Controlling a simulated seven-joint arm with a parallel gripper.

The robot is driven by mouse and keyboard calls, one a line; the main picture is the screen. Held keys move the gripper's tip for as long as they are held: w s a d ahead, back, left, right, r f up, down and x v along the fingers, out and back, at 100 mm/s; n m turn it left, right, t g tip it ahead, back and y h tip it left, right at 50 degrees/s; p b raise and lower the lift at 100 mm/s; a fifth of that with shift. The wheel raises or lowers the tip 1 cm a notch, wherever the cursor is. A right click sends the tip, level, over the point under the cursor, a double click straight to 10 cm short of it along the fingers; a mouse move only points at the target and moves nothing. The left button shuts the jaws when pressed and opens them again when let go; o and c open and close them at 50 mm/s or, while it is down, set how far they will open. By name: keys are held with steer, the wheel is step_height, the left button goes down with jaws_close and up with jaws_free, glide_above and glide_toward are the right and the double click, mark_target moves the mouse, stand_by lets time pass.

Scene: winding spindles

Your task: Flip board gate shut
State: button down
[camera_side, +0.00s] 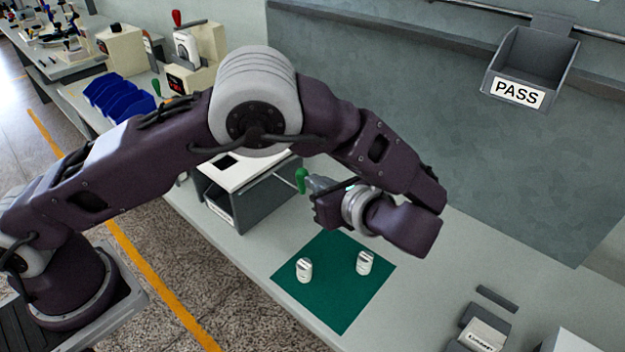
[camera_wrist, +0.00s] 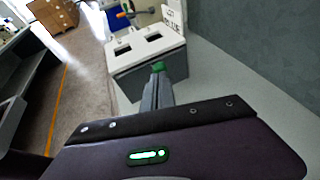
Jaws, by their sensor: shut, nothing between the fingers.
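A grey box with a white top and dark openings, apparently the board fixture, stands left of my gripper in the side view (camera_side: 240,205) and ahead of it in the wrist view (camera_wrist: 150,70). A green handle (camera_side: 302,180) stands upright at its right end. The gate itself is not clearly visible, and my arm covers part of the box.
Two white cylinders (camera_side: 304,270) (camera_side: 365,262) stand on a green mat (camera_side: 345,310) below my gripper. A PASS bin (camera_side: 516,93) hangs on the wall. Blue bins (camera_side: 120,98) and machines stand at the back left. Bench between mat and front-right holder (camera_side: 482,335) is clear.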

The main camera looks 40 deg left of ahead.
steer(key=shift+x, duration=0.95)
steer(key=a, duration=0.7)
steer(key=shift+a, duration=0.15)
steer(key=v, duration=1.4)
steer(key=shift+d, duration=0.25)
steer(key=shift+a+r, duration=0.1)
